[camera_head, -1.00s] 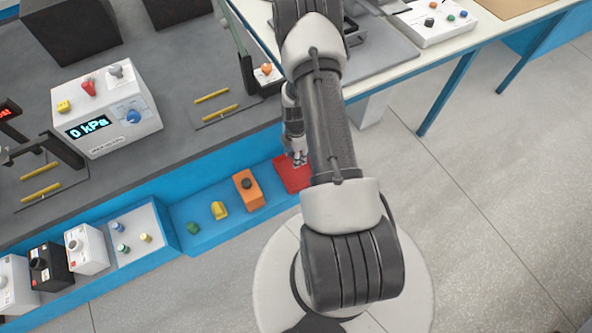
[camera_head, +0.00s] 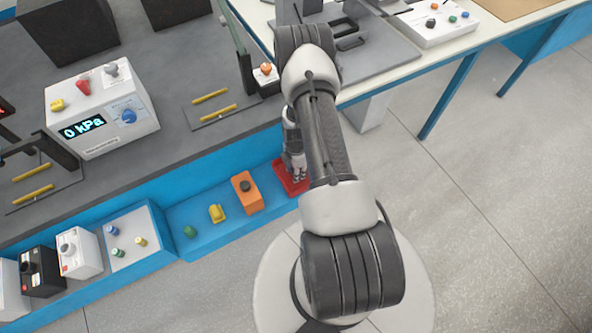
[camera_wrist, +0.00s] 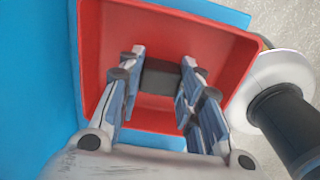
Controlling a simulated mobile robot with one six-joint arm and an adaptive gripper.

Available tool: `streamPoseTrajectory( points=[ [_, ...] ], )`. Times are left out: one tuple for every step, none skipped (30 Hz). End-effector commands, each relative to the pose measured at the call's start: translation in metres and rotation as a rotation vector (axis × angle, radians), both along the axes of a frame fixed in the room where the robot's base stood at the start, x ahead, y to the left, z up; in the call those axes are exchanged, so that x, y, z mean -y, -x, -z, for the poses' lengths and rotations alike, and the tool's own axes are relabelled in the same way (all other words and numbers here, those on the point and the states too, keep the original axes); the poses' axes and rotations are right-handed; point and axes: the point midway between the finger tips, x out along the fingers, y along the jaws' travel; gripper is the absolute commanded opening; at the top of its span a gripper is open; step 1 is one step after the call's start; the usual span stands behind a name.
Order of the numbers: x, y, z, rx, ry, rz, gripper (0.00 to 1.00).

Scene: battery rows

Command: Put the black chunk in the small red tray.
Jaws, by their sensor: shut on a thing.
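The small red tray (camera_head: 283,179) sits on the blue shelf, partly hidden by my arm in the head view. In the wrist view the red tray (camera_wrist: 232,48) fills most of the picture. The black chunk (camera_wrist: 160,78) is between the fingertips of my gripper (camera_wrist: 161,72), which is shut on it. The chunk is over the tray's inside. I cannot tell whether it touches the tray floor. In the head view my gripper (camera_head: 296,172) is at the tray, and the chunk is hidden there.
Left of the tray on the blue shelf are an orange block with a dark knob (camera_head: 246,193), a yellow piece (camera_head: 216,214) and a green piece (camera_head: 190,231). A grey bench with a white gauge box (camera_head: 102,112) lies behind. Open floor is to the right.

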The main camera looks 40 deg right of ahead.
Motion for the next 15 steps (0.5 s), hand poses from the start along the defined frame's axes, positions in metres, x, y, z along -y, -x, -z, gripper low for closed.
streamPoseTrajectory(
  points=[
    [0.0000,0.0001,0.0031,0.000,0.000,0.000,0.16],
    [-0.0001,0.0002,0.0042,0.000,0.000,0.000,0.16],
    [-0.0001,0.0002,0.0028,0.000,0.000,0.000,0.35],
    [-0.0001,0.0002,0.0025,0.000,0.000,0.000,0.37],
    [-0.0001,0.0002,0.0024,0.000,0.000,0.000,0.39],
    [-0.0001,0.0002,0.0023,0.000,0.000,0.000,0.42],
    [-0.0001,0.0002,0.0023,0.000,0.000,0.000,0.44],
    [-0.0001,0.0002,0.0022,0.000,0.000,0.000,0.46],
    [-0.0001,0.0002,0.0022,0.000,0.000,0.000,0.49],
    [-0.0001,0.0002,0.0022,0.000,0.000,0.000,0.51],
    [-0.0001,0.0002,0.0022,0.000,0.000,0.000,0.53],
    [-0.0001,0.0002,0.0022,0.000,0.000,0.000,0.53],
    [-0.0001,0.0002,0.0022,0.000,0.000,0.000,0.53],
    [-0.0001,0.0002,0.0022,0.000,0.000,0.000,0.53],
    [0.0000,0.0001,0.0022,0.000,0.000,0.000,0.53]
  ],
)
